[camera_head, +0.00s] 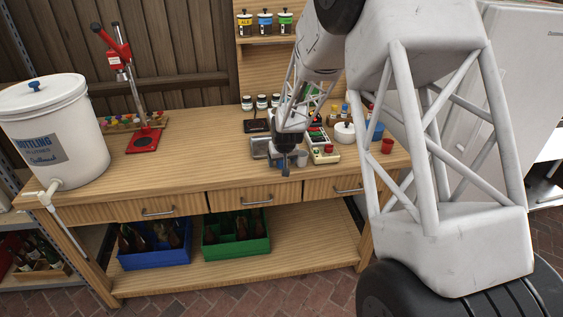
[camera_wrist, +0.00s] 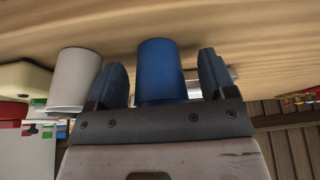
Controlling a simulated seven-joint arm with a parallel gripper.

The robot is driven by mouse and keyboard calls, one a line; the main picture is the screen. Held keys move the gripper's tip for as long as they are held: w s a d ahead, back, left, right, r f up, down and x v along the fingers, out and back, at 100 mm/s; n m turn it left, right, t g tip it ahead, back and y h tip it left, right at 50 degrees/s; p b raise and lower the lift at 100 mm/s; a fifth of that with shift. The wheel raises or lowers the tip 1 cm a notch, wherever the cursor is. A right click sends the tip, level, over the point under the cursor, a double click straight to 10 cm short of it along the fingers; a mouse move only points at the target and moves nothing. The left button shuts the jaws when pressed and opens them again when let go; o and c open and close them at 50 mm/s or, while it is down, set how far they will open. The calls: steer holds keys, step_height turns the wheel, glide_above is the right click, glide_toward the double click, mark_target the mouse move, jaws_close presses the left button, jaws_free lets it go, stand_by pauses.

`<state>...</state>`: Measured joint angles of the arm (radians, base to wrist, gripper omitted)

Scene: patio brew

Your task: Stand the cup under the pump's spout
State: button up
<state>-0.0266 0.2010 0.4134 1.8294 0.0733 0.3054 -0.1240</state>
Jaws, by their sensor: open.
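In the wrist view a blue cup (camera_wrist: 162,72) stands between the two fingers of my gripper (camera_wrist: 163,78), with a gap seen on both sides. A pale grey cup (camera_wrist: 75,78) is just outside the left finger. In the head view my gripper (camera_head: 284,168) is low over the front edge of the bench, its fingers open. The grey cup (camera_head: 301,158) shows beside it. The blue cup is hard to tell from my fingers there. I cannot clearly make out the pump's spout in either view.
A cream box with coloured buttons (camera_head: 323,152) and a white pot (camera_head: 344,132) stand right of my gripper, a red cup (camera_head: 387,146) further right. A metal tray (camera_head: 258,147) is to the left. The bench top (camera_head: 190,172) is clear towards the white bucket (camera_head: 52,130) and red capper (camera_head: 143,141).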

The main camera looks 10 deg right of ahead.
steer(key=c, duration=1)
steer(key=shift+r, duration=5)
